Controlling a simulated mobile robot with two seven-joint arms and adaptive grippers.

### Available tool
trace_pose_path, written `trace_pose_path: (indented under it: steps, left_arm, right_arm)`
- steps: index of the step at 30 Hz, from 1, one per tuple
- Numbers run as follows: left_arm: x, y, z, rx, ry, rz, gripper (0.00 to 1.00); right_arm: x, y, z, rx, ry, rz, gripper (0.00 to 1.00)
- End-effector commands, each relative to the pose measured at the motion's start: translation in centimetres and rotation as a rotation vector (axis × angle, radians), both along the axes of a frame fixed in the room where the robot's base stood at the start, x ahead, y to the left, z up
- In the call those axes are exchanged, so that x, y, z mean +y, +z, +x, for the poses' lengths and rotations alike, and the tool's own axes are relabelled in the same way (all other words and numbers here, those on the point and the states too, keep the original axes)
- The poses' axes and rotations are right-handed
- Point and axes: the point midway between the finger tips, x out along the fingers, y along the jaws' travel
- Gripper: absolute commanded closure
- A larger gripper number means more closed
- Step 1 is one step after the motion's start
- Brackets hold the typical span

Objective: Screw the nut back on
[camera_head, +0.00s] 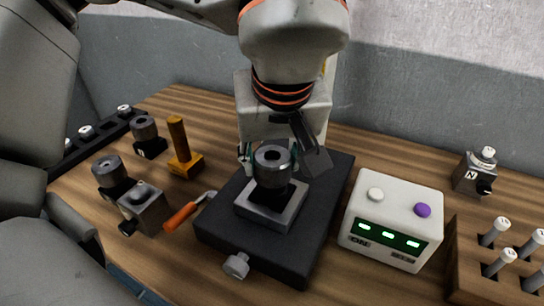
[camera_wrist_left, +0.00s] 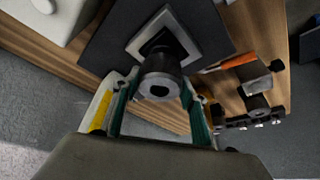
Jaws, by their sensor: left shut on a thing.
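The nut (camera_head: 272,168) is a dark grey round collar with a hole in its top. It sits over a dark post at the middle of a square metal plate (camera_head: 262,216) on a black base (camera_head: 225,228). My left gripper (camera_head: 269,156) comes down from above, with its fingers on either side of the nut. In the left wrist view, the nut (camera_wrist_left: 160,76) is between the green-padded fingers (camera_wrist_left: 157,92), shut on it. The thread under the nut is hidden, so I cannot tell how far it is engaged. My right gripper is not in view.
A white control box (camera_head: 392,222) with green lights stands right of the base. An orange-handled tool (camera_head: 182,215), a yellow-brown stand (camera_head: 183,150) and a metal block (camera_head: 145,207) are at left. A wooden rack (camera_head: 480,275) with pegs is at right. A grey wall rises behind.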

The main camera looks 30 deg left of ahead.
Motion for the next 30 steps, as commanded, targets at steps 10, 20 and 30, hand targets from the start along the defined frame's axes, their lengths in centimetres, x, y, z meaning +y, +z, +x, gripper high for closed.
trace_pose_path:
  steps: [10, 20, 30]
  left_arm:
    - [-0.02, 0.01, 0.01, 0.000, -0.001, 0.000, 0.82]
    - [-0.01, -0.10, 0.00, 0.000, 0.000, 0.000, 0.82]
    - [-0.01, -0.48, 0.00, 0.000, -0.001, 0.000, 0.82]
  right_arm:
    - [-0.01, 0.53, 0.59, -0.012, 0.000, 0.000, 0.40]
    - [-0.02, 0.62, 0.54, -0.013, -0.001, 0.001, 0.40]
    - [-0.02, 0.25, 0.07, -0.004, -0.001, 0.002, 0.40]
